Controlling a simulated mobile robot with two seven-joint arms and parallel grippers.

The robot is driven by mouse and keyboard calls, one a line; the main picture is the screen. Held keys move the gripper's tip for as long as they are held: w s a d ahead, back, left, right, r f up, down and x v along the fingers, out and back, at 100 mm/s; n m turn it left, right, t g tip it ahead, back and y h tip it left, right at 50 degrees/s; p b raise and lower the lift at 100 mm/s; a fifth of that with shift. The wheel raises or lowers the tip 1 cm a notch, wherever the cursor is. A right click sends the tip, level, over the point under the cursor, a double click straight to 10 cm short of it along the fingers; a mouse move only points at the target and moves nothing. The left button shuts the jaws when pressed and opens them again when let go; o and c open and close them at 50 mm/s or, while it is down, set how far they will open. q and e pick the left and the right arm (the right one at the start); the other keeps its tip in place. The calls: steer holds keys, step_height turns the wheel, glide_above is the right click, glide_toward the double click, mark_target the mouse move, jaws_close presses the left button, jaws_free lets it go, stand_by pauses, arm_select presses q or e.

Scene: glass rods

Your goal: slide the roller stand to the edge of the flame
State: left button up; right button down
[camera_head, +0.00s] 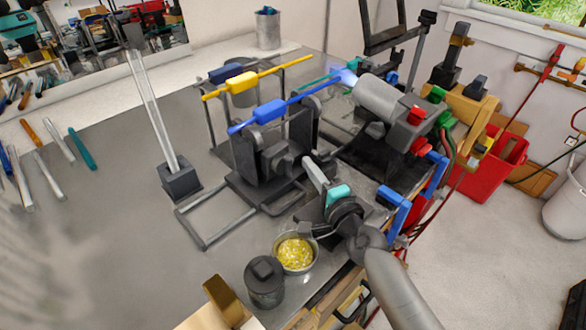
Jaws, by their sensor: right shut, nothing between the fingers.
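The dark roller stand (248,160) is at the middle of the grey bench, with a wire frame at its front left. A blue glass rod (270,111) with a thicker middle lies across its top. The rod's right end reaches the small bluish flame (345,76) at the mouth of the grey burner (380,98). My right gripper (308,230) is shut and empty, low at the stand's front right. Whether it touches the stand is unclear. My left gripper does not show.
A yellow rod (285,65) lies on a support behind. A clear rod stands in a dark block (180,179) at left. A dish of yellow bits (295,253) and a dark lidded jar (265,281) stand near my right gripper.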

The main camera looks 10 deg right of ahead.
mark_target(296, 181)
steer(key=x, duration=0.2)
steer(key=shift+w+a, duration=0.15)
steer(key=shift+w, duration=0.2)
steer(key=shift+s+a+p, duration=0.5)
steer(key=shift+s+a, duration=0.45)
steer(key=shift+a, duration=0.15)
steer(key=shift+s+a, duration=0.3)
steer(key=shift+a, duration=0.15)
